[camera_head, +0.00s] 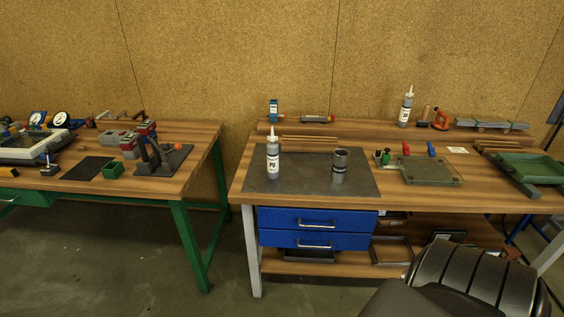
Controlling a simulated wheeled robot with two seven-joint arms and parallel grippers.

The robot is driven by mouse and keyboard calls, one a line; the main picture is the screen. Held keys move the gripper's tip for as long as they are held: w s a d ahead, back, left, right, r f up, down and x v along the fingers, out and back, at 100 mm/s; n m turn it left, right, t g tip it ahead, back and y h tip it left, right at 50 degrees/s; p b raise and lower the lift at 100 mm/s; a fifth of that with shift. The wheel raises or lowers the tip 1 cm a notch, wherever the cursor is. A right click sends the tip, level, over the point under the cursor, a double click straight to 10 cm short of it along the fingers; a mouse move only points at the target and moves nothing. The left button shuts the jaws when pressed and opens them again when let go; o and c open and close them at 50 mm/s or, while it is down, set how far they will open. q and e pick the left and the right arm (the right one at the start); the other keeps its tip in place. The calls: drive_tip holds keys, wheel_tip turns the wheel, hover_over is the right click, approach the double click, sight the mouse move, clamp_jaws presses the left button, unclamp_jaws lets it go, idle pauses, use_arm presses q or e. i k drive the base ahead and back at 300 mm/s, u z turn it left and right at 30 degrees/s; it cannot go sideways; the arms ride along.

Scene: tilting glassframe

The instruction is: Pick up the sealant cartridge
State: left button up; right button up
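A sealant cartridge (272,162) with a white nozzle and a label stands upright on the dark mat at the left of the right-hand bench. A second, similar cartridge (405,108) stands upright on the raised back shelf, further right. Neither is touched by a gripper. Neither of my grippers is in view.
The dark mat (310,184) also bears a grey metal cup (340,166). Wooden strips (310,139) lie behind it. A glass plate (430,171) and a green tray (527,166) are to the right. A gap separates the left bench (195,140). A dark ribbed shape fills the bottom right.

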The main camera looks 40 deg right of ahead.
sight(273, 147)
drive_tip(key=z, duration=2.2)
drive_tip(key=i, duration=0.45)
